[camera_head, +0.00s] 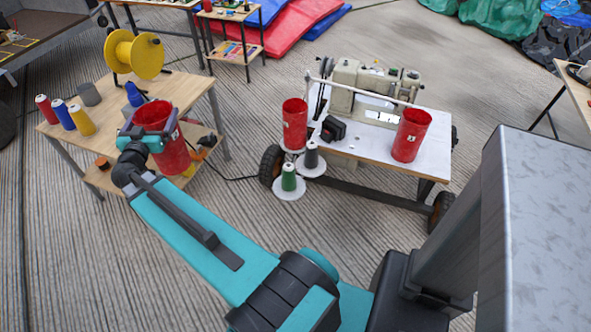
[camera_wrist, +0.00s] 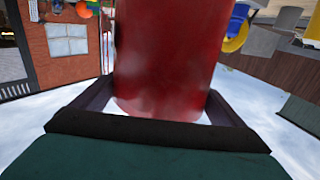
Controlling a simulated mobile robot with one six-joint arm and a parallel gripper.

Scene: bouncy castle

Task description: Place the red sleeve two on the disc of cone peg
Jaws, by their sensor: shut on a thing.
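My gripper (camera_head: 147,136) is shut on a red sleeve (camera_head: 172,152), an open-topped tube held roughly upright by the front right edge of the wooden table. Its label is too small to read. In the wrist view the sleeve (camera_wrist: 165,50) fills the space between the fingers (camera_wrist: 160,108). A second red sleeve (camera_head: 294,122) stands over a white disc at the sewing table's left side. A third red sleeve (camera_head: 408,145) stands on the sewing table. Two other white discs carry a dark grey cone (camera_head: 311,156) and a green cone (camera_head: 289,177).
The wooden table (camera_head: 190,90) holds a yellow spool (camera_head: 134,54) and several thread cones (camera_head: 80,120). A sewing machine (camera_head: 350,85) stands on the white wheeled table (camera_head: 375,150). Open floor (camera_head: 235,150) lies between the two tables. A cable crosses it.

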